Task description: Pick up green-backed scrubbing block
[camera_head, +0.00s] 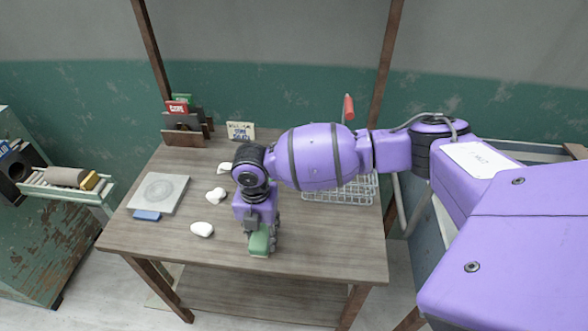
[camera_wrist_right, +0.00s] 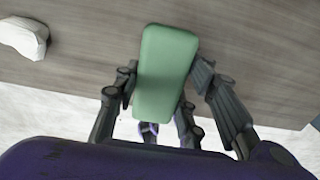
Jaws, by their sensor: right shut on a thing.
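The green-backed scrubbing block (camera_head: 260,240) is at the front of the wooden table in the head view, below my right gripper (camera_head: 262,229). In the right wrist view the block (camera_wrist_right: 165,75) shows its plain green back, set lengthwise between the fingers of my right gripper (camera_wrist_right: 168,85). The right gripper is shut on the block. The block's underside is hidden, so I cannot tell whether it touches the table. My left gripper is in neither view.
White clay lumps (camera_head: 202,229) lie left of the block on the table (camera_head: 320,240). A grey square slab (camera_head: 158,194) with a blue block (camera_head: 147,215) is further left. A wire basket (camera_head: 340,196) stands at right. A card stand (camera_head: 185,132) is at the back.

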